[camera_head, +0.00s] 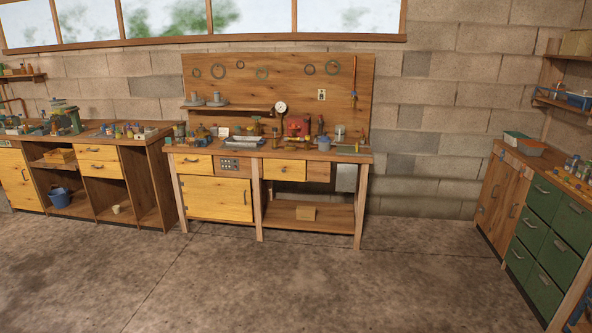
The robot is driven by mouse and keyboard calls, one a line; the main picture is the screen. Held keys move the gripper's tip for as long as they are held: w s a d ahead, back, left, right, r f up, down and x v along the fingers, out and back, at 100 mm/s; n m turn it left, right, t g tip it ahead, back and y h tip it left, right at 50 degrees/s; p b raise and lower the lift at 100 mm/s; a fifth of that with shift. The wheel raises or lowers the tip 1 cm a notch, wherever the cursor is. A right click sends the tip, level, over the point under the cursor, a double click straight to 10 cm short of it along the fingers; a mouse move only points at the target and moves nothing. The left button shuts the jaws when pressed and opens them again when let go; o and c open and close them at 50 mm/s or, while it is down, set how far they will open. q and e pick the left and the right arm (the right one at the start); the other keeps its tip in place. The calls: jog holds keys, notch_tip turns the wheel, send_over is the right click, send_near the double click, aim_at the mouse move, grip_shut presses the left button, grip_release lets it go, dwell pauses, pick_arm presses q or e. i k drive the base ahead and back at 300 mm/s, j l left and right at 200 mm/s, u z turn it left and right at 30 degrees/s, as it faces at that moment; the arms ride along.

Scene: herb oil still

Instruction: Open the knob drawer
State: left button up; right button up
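The workbench (258,212) stands against the block wall in the middle of the view. Its front has a yellow left drawer (191,165) and a yellow right drawer (284,170). Both look shut, with faces in line with the bench front. Each has a small dark pull; at this distance I cannot tell whether either is a round knob. A grey panel with small round details (229,163) sits between them. Neither of my grippers is in view.
Open concrete floor (250,285) lies in front of the workbench. A wooden bench with yellow drawers (100,162) and a blue bucket (59,197) stands left. Green drawers (541,200) stand right.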

aim_at(278, 169)
jog(key=i, duration=3.3)
jog(key=i+z, duration=0.1)
jog(key=i, duration=0.6)
jog(key=i+j+z, duration=0.1)
jog(key=i, duration=0.55)
